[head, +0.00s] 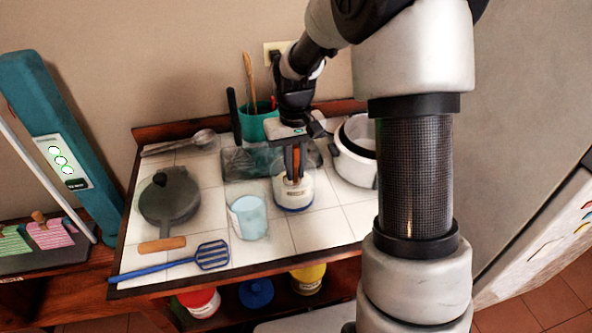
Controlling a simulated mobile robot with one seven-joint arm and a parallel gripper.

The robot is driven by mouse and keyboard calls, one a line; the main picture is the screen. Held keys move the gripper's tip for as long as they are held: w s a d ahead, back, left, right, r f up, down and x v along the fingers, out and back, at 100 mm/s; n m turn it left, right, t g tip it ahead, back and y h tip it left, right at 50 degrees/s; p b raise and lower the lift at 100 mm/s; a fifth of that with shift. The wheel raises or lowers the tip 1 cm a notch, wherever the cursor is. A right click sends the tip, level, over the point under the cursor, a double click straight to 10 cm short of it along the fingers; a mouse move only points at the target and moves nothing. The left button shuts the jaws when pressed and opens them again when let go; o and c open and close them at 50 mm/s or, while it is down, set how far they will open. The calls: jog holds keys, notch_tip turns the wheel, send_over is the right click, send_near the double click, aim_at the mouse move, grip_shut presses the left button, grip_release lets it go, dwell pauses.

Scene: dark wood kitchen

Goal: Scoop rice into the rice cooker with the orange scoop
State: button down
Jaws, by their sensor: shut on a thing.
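My gripper (292,146) points down over the middle of the counter. It is shut on a narrow upright orange-brown piece, which looks like the handle of the orange scoop (292,164). The scoop's lower end is hidden in or behind a white container with a blue base and a small label (293,197), directly below my gripper. This looks like the rice container; its contents cannot be made out. The white rice cooker (350,172) stands to the right with its dark inner pot showing, partly hidden by my arm.
A light blue cup (249,218) stands left of the container. A dark lidded pan (168,200), a blue slotted spatula (211,255) and a metal spoon (200,138) lie further left. A teal utensil holder (256,124) and a dark translucent box (243,163) are behind.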

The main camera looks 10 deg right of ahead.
aim_at(295, 146)
jog(key=shift+s+r+p, duration=0.2)
jog(key=shift+r+p, duration=3.55)
jog(key=shift+r, duration=1.75)
jog(key=shift+s+r+p, duration=0.15)
jog(key=shift+r+p, duration=0.5)
jog(key=shift+r, duration=0.3)
jog(key=shift+s+r+p, duration=0.15)
jog(key=shift+r+p, duration=0.45)
jog(key=shift+r, duration=0.35)
